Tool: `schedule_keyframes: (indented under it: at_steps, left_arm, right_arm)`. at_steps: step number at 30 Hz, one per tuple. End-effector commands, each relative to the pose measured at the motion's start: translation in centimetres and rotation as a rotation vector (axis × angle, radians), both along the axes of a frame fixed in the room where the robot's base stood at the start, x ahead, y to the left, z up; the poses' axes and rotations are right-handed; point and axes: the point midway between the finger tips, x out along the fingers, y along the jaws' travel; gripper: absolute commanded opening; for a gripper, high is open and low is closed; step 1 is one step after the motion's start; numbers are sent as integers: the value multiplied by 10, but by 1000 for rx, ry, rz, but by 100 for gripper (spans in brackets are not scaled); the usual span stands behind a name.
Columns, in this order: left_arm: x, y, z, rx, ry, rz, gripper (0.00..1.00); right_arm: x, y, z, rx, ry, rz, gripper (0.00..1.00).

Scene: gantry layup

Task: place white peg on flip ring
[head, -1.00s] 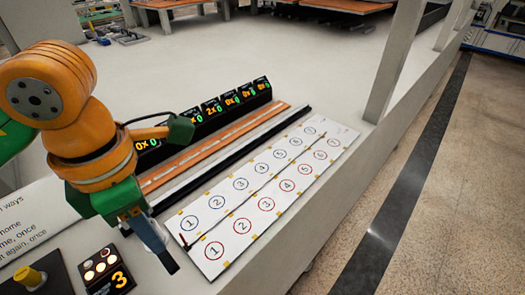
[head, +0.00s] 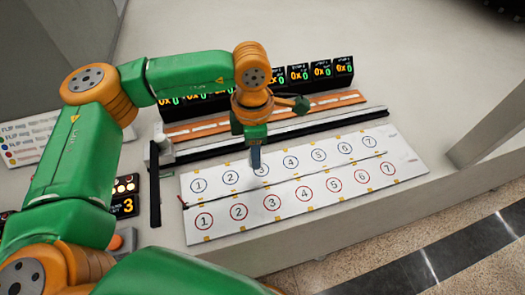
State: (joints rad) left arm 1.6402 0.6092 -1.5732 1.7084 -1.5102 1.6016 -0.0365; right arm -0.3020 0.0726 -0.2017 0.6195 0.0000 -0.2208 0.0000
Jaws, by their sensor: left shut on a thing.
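My left gripper (head: 256,167) points down over the white board (head: 300,184) at the blue ring 3, in the far row. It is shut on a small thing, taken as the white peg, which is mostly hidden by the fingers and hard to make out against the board. The fingers cover part of ring 3; whether the peg touches the board I cannot tell. The far row has blue numbered rings, such as ring 4 (head: 290,162); the near row has red ones, such as ring 3 (head: 272,202). My right gripper is not in view.
Behind the board lie a black rail (head: 290,134) and an orange strip (head: 200,128). A row of black counter displays (head: 320,73) stands farther back. At left are a text sign (head: 45,137), a panel reading 3 (head: 124,206) and an orange knob (head: 116,242).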

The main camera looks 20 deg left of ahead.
Motion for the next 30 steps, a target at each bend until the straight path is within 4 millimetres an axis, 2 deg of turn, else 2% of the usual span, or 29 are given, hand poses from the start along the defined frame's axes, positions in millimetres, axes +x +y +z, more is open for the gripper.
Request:
schedule_keyframes:
  at_steps: [5, 6, 9, 12, 21, 22, 24, 25, 30]
  left_arm:
    - [16, -9, -20, 1, 3, 1, 0]
    - [16, -9, -26, 2, 5, 2, 0]
    - [16, -9, -43, 1, 3, 1, 0]
    - [16, -9, -53, -1, 0, 1, 0]
    - [16, -9, -58, -1, 0, 2, 0]
    - [16, -9, -57, -1, 0, 2, 39]
    - [16, -9, -56, -1, 0, 2, 58]
    - [16, -9, -56, -1, 0, 2, 64]
    - [16, -8, -56, -1, 0, 2, 64]
  right_arm:
    - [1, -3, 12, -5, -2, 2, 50]
    - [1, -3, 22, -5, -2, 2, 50]
    - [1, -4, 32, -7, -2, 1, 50]
    - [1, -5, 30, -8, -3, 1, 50]
    - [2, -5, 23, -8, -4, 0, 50]
    - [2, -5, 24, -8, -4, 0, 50]
    - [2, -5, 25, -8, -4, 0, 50]
    - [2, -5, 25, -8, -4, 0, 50]
    - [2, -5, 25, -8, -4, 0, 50]
